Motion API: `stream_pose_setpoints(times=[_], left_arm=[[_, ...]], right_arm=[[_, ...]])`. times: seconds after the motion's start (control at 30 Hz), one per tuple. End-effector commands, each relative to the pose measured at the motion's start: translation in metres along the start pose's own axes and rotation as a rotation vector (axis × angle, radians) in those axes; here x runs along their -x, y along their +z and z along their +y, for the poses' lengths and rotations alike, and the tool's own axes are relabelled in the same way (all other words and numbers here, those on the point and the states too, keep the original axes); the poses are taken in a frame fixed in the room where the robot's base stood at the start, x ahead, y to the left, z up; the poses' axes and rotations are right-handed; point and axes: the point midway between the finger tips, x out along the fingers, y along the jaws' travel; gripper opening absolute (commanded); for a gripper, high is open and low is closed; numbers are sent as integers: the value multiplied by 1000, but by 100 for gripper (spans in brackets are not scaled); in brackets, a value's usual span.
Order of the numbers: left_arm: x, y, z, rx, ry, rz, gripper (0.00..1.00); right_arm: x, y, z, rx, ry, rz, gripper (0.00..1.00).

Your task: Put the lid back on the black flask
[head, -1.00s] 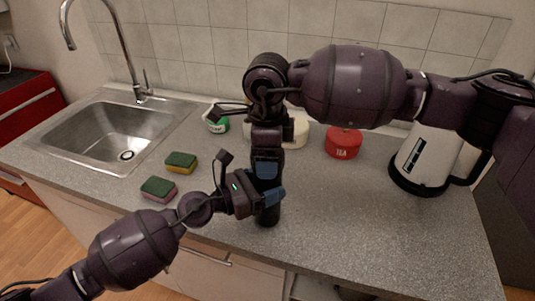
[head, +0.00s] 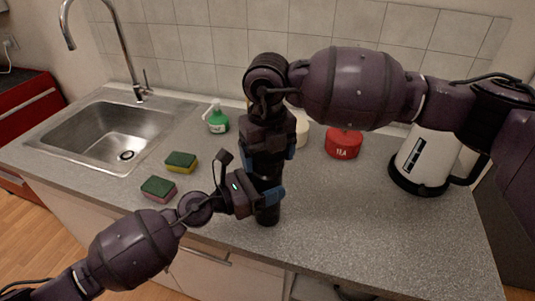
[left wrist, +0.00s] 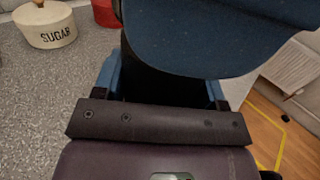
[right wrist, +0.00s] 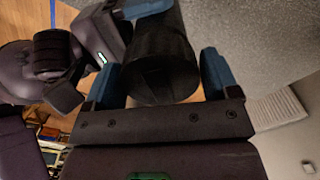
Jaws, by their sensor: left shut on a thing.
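The black flask (head: 267,214) stands upright near the front edge of the counter. My left gripper (head: 262,195) is shut on its side; the flask also shows dark between the blue fingers in the left wrist view (left wrist: 165,84). My right gripper points down from above. In the right wrist view its blue fingers (right wrist: 163,75) stand apart on either side of a black round top (right wrist: 163,82), with narrow gaps showing. Lid and flask are both black, so I cannot tell where one ends. A blue right finger (left wrist: 210,35) blocks much of the left wrist view.
Two sponges (head: 181,162) (head: 159,189) lie left of the flask. A green bottle (head: 217,120), a red tea canister (head: 343,144) and a white sugar pot (left wrist: 48,26) stand behind. A white kettle (head: 425,160) is at right, the sink (head: 105,130) at left.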

Motion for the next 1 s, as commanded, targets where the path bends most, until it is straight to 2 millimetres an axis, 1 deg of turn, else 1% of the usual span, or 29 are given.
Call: stream_pose_setpoints(times=[0.03,0.1,0.43,0.57,0.8,0.9,1.0], left_arm=[[0,0,0,0,0,0,0],[0,0,0,0,0,0,0],[0,0,0,1,-1,0,0],[0,0,0,1,-1,0,0],[0,0,0,1,-1,0,0],[0,0,0,1,-1,0,0],[0,0,0,1,0,0,0]], right_arm=[[0,0,0,0,0,0,89],[0,0,0,1,0,0,97],[3,0,0,2,0,0,97],[13,0,0,3,0,-1,97],[41,0,0,2,-1,-1,97],[45,0,0,2,0,1,97],[45,0,0,3,0,1,97]])
